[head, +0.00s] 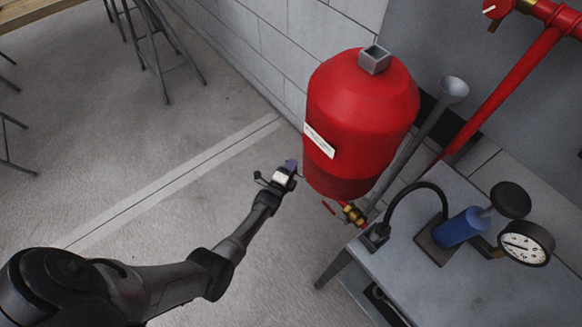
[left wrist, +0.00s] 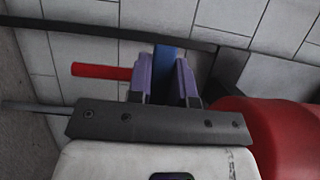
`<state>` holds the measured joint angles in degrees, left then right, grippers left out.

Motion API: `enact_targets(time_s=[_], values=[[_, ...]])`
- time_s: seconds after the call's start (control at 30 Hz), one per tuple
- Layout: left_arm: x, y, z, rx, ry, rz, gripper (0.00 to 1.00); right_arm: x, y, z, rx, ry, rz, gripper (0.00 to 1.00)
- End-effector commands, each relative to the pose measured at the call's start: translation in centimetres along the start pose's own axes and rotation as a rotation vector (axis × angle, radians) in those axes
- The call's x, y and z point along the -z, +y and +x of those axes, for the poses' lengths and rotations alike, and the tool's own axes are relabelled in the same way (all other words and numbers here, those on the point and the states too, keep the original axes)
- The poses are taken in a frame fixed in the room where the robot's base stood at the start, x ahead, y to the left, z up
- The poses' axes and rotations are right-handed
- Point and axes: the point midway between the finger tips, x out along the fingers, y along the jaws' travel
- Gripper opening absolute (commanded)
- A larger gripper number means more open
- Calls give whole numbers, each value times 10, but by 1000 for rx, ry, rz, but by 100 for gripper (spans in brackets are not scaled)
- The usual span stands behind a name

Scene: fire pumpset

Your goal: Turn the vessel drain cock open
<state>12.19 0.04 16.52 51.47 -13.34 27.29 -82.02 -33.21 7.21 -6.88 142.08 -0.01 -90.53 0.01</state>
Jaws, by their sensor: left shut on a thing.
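The red vessel (head: 362,115) stands by the wall; its red side fills the lower right of the left wrist view (left wrist: 270,135). A brass cock (head: 353,213) with a short red lever (head: 329,208) sits below the vessel. My left gripper (head: 291,165) is left of the vessel's lower part. In the left wrist view its purple fingers (left wrist: 165,82) are shut on a narrow blue piece (left wrist: 166,62). I cannot tell what this piece belongs to. A red bar (left wrist: 98,71) sticks out left of the fingers; its inner end is hidden. My right gripper is not in view.
A grey bench (head: 480,285) at lower right carries a blue cylinder (head: 462,227), a dial gauge (head: 526,243) and a black hose (head: 408,191). A grey pipe with a funnel top (head: 453,90) and red pipework (head: 505,90) are behind.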

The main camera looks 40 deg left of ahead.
Motion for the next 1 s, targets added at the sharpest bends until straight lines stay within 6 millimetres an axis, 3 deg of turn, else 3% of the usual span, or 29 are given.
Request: enact_targets(time_s=[0.33, 0.37, 0.6, 0.87, 1.0], values=[[0, -1, 0, 4, 2, 10, 0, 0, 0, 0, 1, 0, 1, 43], [0, -1, 0, 4, 2, 10, 22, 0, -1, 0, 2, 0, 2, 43], [0, -1, 0, 3, 1, 7, 45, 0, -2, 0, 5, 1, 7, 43], [0, -1, -1, 2, 1, 6, 46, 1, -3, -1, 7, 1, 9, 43], [0, -2, -11, 1, 1, 5, 46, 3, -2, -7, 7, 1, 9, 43]])
